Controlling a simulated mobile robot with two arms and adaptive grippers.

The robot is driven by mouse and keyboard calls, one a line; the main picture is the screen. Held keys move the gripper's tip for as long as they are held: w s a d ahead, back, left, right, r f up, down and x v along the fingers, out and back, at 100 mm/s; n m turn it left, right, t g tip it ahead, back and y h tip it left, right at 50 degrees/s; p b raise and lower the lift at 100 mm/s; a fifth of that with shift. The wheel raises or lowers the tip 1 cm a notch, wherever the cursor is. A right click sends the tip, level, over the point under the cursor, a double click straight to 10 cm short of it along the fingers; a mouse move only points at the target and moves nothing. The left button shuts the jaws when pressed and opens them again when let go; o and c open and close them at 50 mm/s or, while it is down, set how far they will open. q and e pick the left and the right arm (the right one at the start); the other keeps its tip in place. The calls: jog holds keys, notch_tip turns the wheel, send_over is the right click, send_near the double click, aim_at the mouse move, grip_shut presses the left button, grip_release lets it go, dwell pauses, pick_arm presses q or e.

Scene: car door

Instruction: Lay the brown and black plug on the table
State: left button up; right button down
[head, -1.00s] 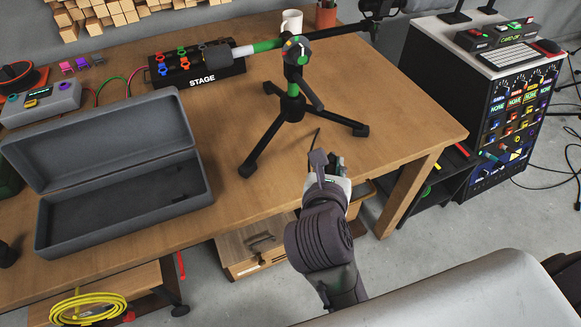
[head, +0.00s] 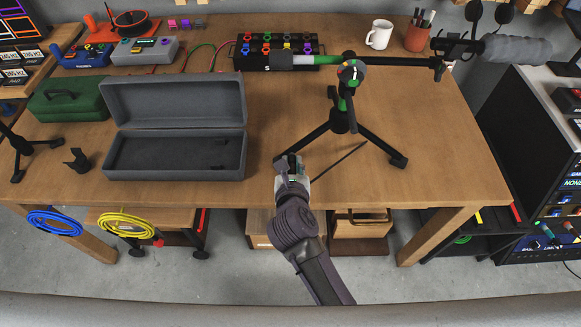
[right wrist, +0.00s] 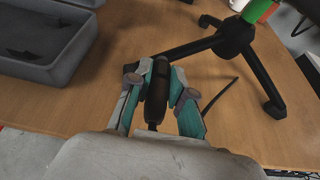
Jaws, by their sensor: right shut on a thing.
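The brown and black plug (right wrist: 157,88) shows in the right wrist view as a dark, slim body between the two teal-and-grey fingers. My right gripper (right wrist: 158,92) is shut on it. In the head view my right gripper (head: 291,168) is over the front edge of the wooden table (head: 430,130), close to the stand's front left foot. The plug is mostly hidden there by the gripper. I cannot tell whether the plug touches the table. My left gripper is not in view.
An open grey case (head: 175,175) lies left of my right gripper. A black tripod stand (head: 345,115) with a boom and microphone (head: 515,50) stands behind and to the right. A thin dark strip (head: 340,160) lies right of the gripper. Bare table lies between case and stand.

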aim_at(290, 160)
jog(key=x, duration=0.3)
jog(key=shift+a+f, duration=0.2)
jog(key=shift+f, duration=0.1)
jog(key=shift+f+b, duration=0.35)
jog(key=shift+f, duration=1.6)
jog(key=shift+f, duration=0.15)
jog(key=shift+f, duration=0.15)
jog(key=c, duration=1)
grip_release()
jog(key=shift+c, duration=0.2)
